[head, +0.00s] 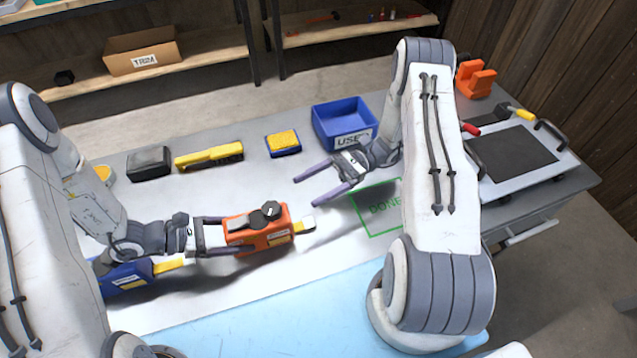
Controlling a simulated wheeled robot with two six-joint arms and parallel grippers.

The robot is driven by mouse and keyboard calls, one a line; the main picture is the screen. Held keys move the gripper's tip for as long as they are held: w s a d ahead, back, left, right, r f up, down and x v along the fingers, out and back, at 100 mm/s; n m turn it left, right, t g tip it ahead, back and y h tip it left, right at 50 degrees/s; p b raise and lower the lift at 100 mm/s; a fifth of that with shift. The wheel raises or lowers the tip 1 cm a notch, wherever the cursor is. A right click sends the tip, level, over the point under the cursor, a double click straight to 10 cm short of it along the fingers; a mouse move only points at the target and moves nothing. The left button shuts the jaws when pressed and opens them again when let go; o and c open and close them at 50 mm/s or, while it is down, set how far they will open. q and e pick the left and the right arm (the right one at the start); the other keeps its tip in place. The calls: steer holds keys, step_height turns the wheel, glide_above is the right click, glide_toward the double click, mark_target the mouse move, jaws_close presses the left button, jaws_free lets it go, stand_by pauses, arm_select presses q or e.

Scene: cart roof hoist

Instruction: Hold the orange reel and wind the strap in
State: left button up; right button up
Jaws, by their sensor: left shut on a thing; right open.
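The orange reel (268,241) is a boxy orange case with a dark knob on top and a yellow strap end with a white tip (307,226) sticking out at its right. My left gripper (240,236) is shut on the orange reel, with its fingers along the case's sides. My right gripper (307,187) is open and empty, above and to the right of the reel, with its fingers pointing left. Whether the reel touches the table is hard to tell.
A blue reel (127,280) lies partly behind my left arm. A yellow tool (209,155), black block (149,163), yellow-topped sponge (283,143) and blue USED bin (344,122) stand at the back. The green DONE outline (374,229) is bare where visible. A framed panel (515,158) lies at right.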

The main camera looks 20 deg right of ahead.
steer(key=shift+w+d, duration=0.1)
steer(key=shift+d, duration=0.55)
steer(key=m+t, duration=0.6)
steer(key=t, duration=0.3)
glide_toward(281, 211)
steer(key=x, duration=1.2)
steer(key=shift+w+f, duration=0.1)
steer(key=shift+w, duration=0.1)
steer(key=c, duration=1.3)
steer(key=shift+a+t, duration=0.1)
steer(key=shift+t, duration=0.4)
